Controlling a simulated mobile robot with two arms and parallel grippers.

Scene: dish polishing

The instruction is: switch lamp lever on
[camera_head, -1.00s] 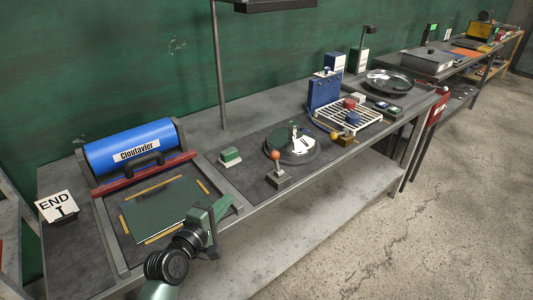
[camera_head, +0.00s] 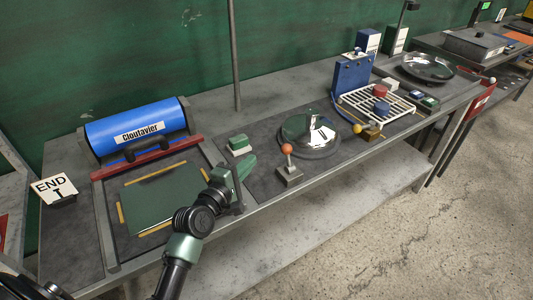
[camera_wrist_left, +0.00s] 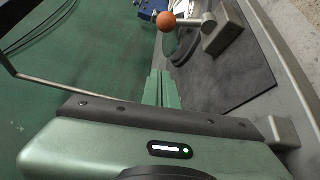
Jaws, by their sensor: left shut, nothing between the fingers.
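A lever with an orange ball knob (camera_head: 287,149) stands on a small grey box (camera_head: 290,178) at the bench's front half. Its shaft looks nearly upright in the head view. A second lever with a yellow ball (camera_head: 357,128) stands farther right; I cannot tell by label which lever is the lamp's. My left gripper (camera_head: 247,165) is shut and empty, a little left of the orange-ball lever and apart from it. In the left wrist view the shut green fingers (camera_wrist_left: 161,88) point toward the orange ball (camera_wrist_left: 166,20), with a gap between. My right gripper is out of view.
A round dish (camera_head: 309,136) sits just behind the lever. A green-topped block (camera_head: 239,144) lies behind my left gripper. A lamp pole (camera_head: 234,55) rises at the back.

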